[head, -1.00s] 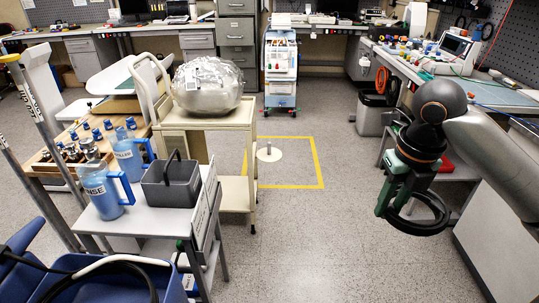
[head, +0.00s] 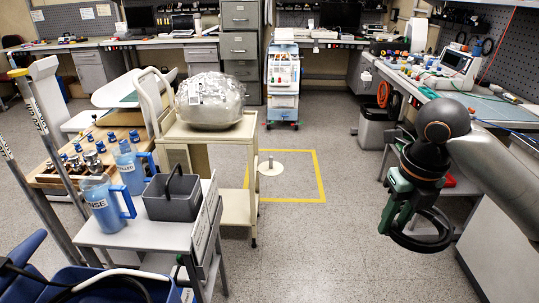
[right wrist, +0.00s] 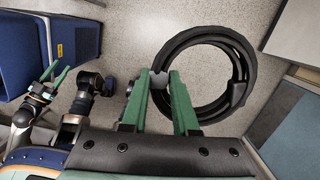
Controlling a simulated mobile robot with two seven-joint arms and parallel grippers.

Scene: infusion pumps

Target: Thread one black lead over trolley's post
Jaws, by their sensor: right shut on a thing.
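My right gripper (head: 392,212) is shut on a coiled black lead (head: 425,238), held in the air at the right of the head view. In the right wrist view the lead (right wrist: 238,60) forms a round loop, its near side between the green fingers (right wrist: 160,82). A short upright post (head: 270,160) stands on a white disc on the floor, inside a yellow square outline, well left of and beyond my right gripper. My left gripper (right wrist: 54,72) shows only in the right wrist view, its green fingers apart and empty.
A cream trolley (head: 215,130) with a wrapped bundle stands left of the post. A grey cart (head: 150,238) with blue jugs and a grey caddy is nearer. A blue bin (head: 130,290) holds dark tubing. A workbench (head: 490,108) lines the right. The middle floor is clear.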

